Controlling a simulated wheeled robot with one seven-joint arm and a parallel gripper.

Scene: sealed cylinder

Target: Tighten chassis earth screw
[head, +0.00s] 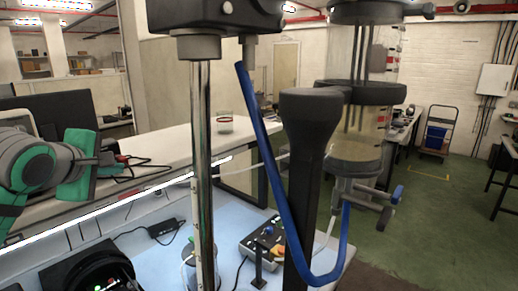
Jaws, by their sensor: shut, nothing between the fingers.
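I cannot make out the chassis earth screw in the head view. My arm, green and grey, comes in from the left edge. My gripper (108,158) seems to be the small dark end of it, above the pale bench, shut with nothing seen in it. A black round device (95,272) with small lit points stands at the lower left. My gripper is apart from both. I cannot tell which one bears the screw.
A shiny vertical rod (201,150), a black post (315,120) and a blue hose (262,140) stand in front of the bench. A clear cylinder (355,135) with dark rings stands right of them. A trolley (437,133) stands on open green floor behind.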

